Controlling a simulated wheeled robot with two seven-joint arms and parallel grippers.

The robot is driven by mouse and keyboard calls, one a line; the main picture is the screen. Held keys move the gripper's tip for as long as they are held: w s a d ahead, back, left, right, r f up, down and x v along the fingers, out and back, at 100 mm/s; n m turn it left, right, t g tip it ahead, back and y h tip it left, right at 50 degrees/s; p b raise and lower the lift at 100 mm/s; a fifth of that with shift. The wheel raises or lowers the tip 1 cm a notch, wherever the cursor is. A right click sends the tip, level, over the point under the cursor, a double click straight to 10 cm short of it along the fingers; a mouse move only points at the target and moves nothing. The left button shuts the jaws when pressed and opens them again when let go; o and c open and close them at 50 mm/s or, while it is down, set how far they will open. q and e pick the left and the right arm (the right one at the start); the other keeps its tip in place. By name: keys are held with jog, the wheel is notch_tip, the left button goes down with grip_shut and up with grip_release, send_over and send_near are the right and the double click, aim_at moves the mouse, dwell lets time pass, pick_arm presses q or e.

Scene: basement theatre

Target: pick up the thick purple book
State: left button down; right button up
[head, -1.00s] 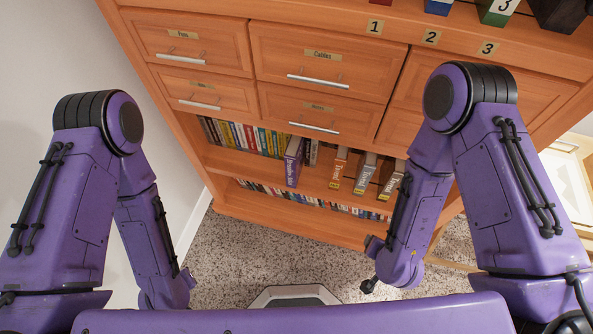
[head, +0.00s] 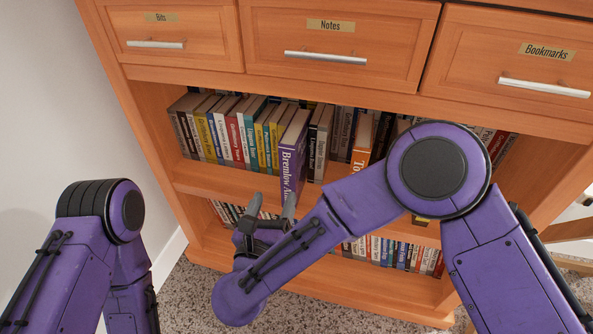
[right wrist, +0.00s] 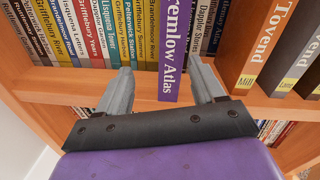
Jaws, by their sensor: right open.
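The thick purple book (head: 292,160), with "Bremlow Atlas" on its spine, stands upright on the upper shelf and sticks out past the row beside it. It also shows in the right wrist view (right wrist: 173,50), beyond and between the two fingers. My right gripper (head: 272,207) is open and empty, just in front of and below the book's spine. In the right wrist view its fingertips (right wrist: 160,80) lie on either side of the book's lower spine, and I cannot tell whether they touch it. My left gripper is not in view; only the left arm shows.
Thin books (head: 220,130) stand close on the book's left. Dark books and a thick orange "Tovend" book (head: 361,145) stand to its right. The shelf board (head: 225,183) runs beneath them, with a lower row of books (head: 390,252) under it. Closed drawers (head: 335,40) are above.

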aim_at(292, 174)
jog(key=w+d+m+b, duration=0.1)
jog(key=w, duration=0.2)
jog(key=w+d+m+b, duration=0.1)
jog(key=w+d, duration=0.1)
jog(key=w, duration=0.1)
jog(key=w+d+m+h+b, duration=0.1)
jog(key=w, duration=0.2)
jog(key=shift+w+d+f+b, duration=0.15)
jog(key=shift+f+b, duration=0.1)
jog(key=shift+b, duration=0.1)
jog(key=shift+w+d+r, duration=0.1)
jog(key=shift+w+r, duration=0.1)
jog(key=shift+w, duration=0.1)
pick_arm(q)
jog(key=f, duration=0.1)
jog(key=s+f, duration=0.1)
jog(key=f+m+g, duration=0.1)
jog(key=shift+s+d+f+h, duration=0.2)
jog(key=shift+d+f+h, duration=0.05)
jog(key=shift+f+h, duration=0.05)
pick_arm(e)
grip_shut()
